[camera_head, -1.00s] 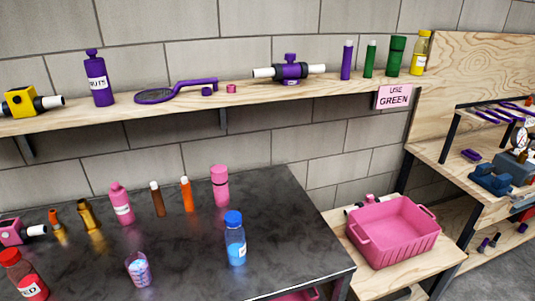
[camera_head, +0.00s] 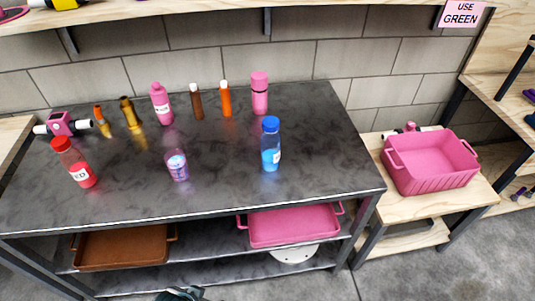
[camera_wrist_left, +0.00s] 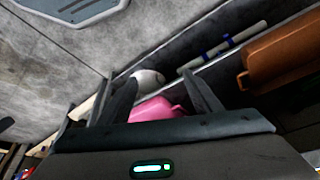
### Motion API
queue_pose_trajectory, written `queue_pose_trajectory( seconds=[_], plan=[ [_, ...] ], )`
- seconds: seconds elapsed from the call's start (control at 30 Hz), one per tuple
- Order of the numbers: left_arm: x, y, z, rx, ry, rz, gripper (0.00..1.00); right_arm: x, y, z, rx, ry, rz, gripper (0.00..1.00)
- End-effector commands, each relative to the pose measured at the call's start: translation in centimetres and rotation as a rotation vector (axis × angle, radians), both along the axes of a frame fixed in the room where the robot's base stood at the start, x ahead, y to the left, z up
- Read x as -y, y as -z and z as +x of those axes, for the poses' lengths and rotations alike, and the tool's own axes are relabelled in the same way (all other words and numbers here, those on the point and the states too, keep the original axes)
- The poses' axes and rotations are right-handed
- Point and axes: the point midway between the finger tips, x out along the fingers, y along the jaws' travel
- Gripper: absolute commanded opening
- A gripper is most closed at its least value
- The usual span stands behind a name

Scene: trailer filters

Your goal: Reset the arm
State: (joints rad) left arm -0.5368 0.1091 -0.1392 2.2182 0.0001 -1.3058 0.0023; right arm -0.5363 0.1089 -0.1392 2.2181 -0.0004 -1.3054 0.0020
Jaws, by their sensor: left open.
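My left gripper (camera_wrist_left: 160,100) shows in the left wrist view, its two dark fingers apart with nothing held between them. Beyond the fingers are a pink tray (camera_wrist_left: 155,108) and a brown tray (camera_wrist_left: 285,55), on the shelf under the dark table. In the head view a small dark part (camera_head: 180,294), probably of my left arm, shows at the bottom edge, in front of the table. Its fingers cannot be made out there. My right gripper is in neither view.
The dark table (camera_head: 220,195) holds several bottles and tubes, including a blue bottle (camera_head: 271,148) and a red bottle (camera_head: 75,165). A pink bin (camera_head: 440,165) stands on a wooden bench to the right. Grey floor (camera_head: 400,280) is clear in front.

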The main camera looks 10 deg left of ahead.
Motion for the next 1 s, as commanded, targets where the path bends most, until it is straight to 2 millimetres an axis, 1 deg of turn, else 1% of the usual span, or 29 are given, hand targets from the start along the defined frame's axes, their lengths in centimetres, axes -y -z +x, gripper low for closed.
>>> queue_pose_trajectory(
  seconds=[0.03, 0.07, 0.17, 0.2, 0.27, 0.3, 0.37, 0.4, 0.43, 0.6, 0.7, 0.8, 0.9, 1.0],
  plan=[
    [0.2, 2.0, 0.4, 0.005, 0.002, -0.002, 0.58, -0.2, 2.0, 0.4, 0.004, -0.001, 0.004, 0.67],
    [0.3, 3.1, 0.7, 0.009, 0.003, -0.005, 0.58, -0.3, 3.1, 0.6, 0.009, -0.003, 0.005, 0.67],
    [0.8, 7.4, 1.5, 0.031, 0.007, -0.014, 0.58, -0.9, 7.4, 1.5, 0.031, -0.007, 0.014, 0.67],
    [1.0, 9.4, 1.8, 0.041, 0.008, -0.018, 0.58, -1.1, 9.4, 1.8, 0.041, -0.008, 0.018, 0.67],
    [1.4, 12.2, 2.2, 0.058, 0.012, -0.023, 0.58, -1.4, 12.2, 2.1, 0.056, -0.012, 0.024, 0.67],
    [1.6, 14.1, 2.3, 0.069, 0.014, -0.029, 0.58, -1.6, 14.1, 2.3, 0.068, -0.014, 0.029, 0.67],
    [2.0, 16.8, 2.5, 0.086, 0.017, -0.035, 0.58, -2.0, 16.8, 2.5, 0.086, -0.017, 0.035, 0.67],
    [2.2, 18.6, 2.5, 0.097, 0.019, -0.040, 0.58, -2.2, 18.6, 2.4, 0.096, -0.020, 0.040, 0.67],
    [2.4, 19.9, 2.4, 0.105, 0.021, -0.043, 0.58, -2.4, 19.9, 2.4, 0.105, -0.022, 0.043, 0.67],
    [3.1, 27.0, 1.6, 0.151, 0.030, -0.062, 0.58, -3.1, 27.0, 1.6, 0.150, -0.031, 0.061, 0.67],
    [3.4, 30.2, 0.9, 0.177, 0.036, -0.071, 0.58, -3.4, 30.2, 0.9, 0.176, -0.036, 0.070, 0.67],
    [3.6, 32.5, 0.2, 0.198, 0.041, -0.078, 0.58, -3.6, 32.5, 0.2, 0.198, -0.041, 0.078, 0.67],
    [3.7, 33.8, -0.3, 0.213, 0.043, -0.083, 0.58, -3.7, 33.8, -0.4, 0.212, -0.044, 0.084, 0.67],
    [3.7, 34.3, -0.6, 0.221, 0.045, -0.086, 0.58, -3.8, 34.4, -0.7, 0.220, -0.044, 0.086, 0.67]
  ],
)
